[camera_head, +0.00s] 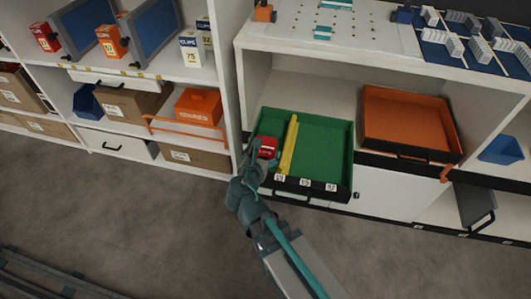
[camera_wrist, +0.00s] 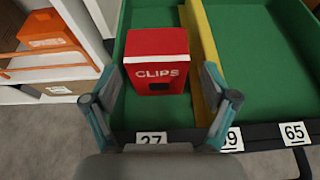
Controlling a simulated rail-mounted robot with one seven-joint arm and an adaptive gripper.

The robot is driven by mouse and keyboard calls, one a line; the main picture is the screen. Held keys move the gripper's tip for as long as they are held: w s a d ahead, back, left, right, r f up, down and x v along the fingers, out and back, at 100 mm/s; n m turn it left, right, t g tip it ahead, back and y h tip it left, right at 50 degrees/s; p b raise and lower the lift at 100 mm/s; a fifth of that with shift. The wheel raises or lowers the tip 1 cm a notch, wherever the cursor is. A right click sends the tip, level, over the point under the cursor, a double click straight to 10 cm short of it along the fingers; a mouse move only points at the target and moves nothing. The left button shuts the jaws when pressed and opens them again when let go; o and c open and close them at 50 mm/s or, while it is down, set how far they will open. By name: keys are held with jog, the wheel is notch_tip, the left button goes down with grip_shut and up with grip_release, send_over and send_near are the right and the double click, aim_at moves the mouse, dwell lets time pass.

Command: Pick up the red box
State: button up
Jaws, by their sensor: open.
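The red box (camera_wrist: 157,62), marked "CLIPS", stands in the left compartment of a green tray (camera_wrist: 262,50), left of a yellow divider (camera_wrist: 205,60). In the head view the red box (camera_head: 267,148) shows in the tray (camera_head: 325,145) beside the yellow divider (camera_head: 289,145). My gripper (camera_wrist: 157,95) is open, with one finger on each side of the box's lower part in the wrist view. I cannot tell whether the fingers touch it. In the head view my gripper (camera_head: 254,163) reaches over the tray's front left corner and partly hides the box.
An orange tray (camera_head: 405,120) sits right of the green one. Shelves at left hold cartons (camera_head: 130,105), an orange box (camera_head: 198,107) and small boxes (camera_head: 192,50). The white shelf upright (camera_head: 228,80) stands close left of the tray.

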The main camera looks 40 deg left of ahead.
aim_at(264, 150)
jog(key=shift+b+x, duration=0.75)
jog(key=shift+x, duration=2)
jog(key=shift+a+f, duration=0.1)
jog(key=shift+c, duration=0.3)
